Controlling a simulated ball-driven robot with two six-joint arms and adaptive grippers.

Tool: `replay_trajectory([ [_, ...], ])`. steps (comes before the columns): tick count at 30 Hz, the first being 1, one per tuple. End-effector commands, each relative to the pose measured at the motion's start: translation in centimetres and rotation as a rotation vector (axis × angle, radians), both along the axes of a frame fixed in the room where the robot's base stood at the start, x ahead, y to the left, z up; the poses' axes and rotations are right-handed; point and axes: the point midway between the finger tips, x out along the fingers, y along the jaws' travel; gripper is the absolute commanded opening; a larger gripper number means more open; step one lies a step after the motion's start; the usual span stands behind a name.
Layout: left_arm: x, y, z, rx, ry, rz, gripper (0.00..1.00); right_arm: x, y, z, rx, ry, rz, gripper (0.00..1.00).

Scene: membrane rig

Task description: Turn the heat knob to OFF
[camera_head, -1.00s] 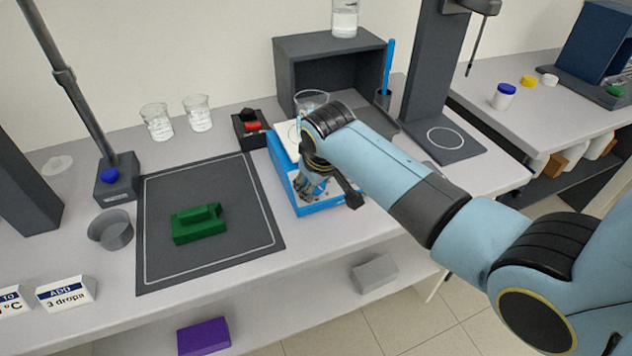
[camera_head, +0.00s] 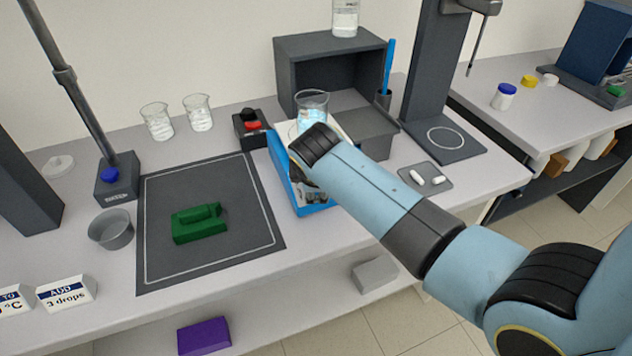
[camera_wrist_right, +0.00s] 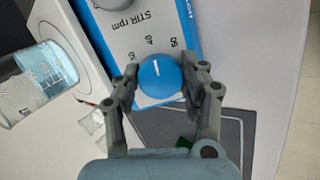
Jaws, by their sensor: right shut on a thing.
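The blue-and-white hotplate (camera_head: 283,172) stands on the bench with a beaker of pale blue liquid (camera_head: 312,106) on top. In the right wrist view, a round blue knob (camera_wrist_right: 160,76) with a white pointer line sits on its front panel. My right gripper (camera_wrist_right: 157,84) is shut on the blue knob, one finger on each side. In the head view my right wrist (camera_head: 317,150) hides most of the panel and knobs. My left gripper is in neither view.
A grey knob (camera_wrist_right: 116,3) and the inverted label "STIR rpm" lie farther up the panel. The beaker (camera_wrist_right: 40,85) is close to the left of my gripper there. A dark mat (camera_head: 205,265) with a green block (camera_head: 199,226) lies to the left.

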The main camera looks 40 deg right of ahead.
Motion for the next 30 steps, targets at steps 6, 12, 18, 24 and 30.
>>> replay_trajectory([
  [6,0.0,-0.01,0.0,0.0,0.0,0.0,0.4,-0.07,0.09,-0.06,-0.11,0.027,0.168,0.1],
  [12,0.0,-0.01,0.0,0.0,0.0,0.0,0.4,-0.06,0.1,-0.07,-0.214,0.051,0.324,0.1],
  [18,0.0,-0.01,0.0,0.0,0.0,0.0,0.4,-0.13,0.07,-0.12,-0.319,0.078,0.482,0.1],
  [24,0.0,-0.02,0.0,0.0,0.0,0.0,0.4,-0.1,0.05,-0.08,-0.423,0.102,0.637,0.1],
  [30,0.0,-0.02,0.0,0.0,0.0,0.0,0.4,-0.15,0.01,-0.11,-0.528,0.128,0.794,0.1],
])
